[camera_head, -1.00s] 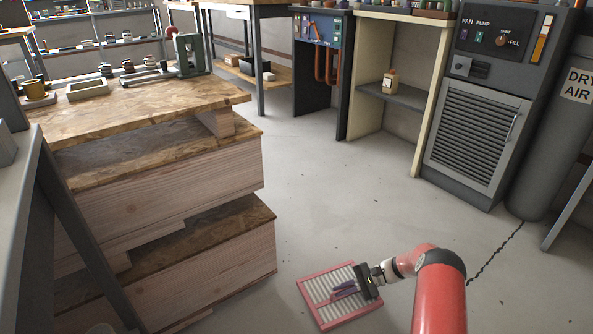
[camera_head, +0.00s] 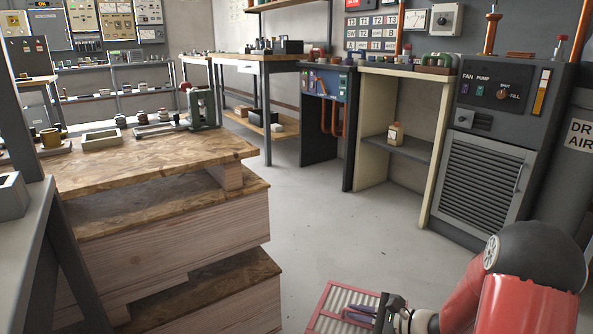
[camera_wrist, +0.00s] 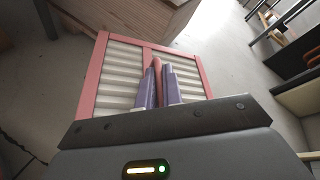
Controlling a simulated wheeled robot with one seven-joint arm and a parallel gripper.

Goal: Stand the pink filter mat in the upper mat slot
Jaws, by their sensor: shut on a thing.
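The pink filter mat (camera_head: 332,302) is a pink-framed panel with white pleats, low in the head view and cut off by its bottom edge. It also shows in the wrist view (camera_wrist: 103,75), where its middle bar runs between the purple fingers. My gripper (camera_head: 362,314) is shut on the mat by that bar. In the wrist view my gripper (camera_wrist: 157,75) hides the near part of the mat. The mat appears to be held out over the floor; its height is hard to tell. I cannot make out the upper mat slot for certain.
A stepped wooden stack (camera_head: 170,225) stands at left, close to the mat. A grey cabinet with a louvred door (camera_head: 484,180) stands at right beside a dry air cylinder (camera_head: 572,160). A cream bench (camera_head: 440,140) adjoins it. Grey floor (camera_head: 340,225) between them is clear.

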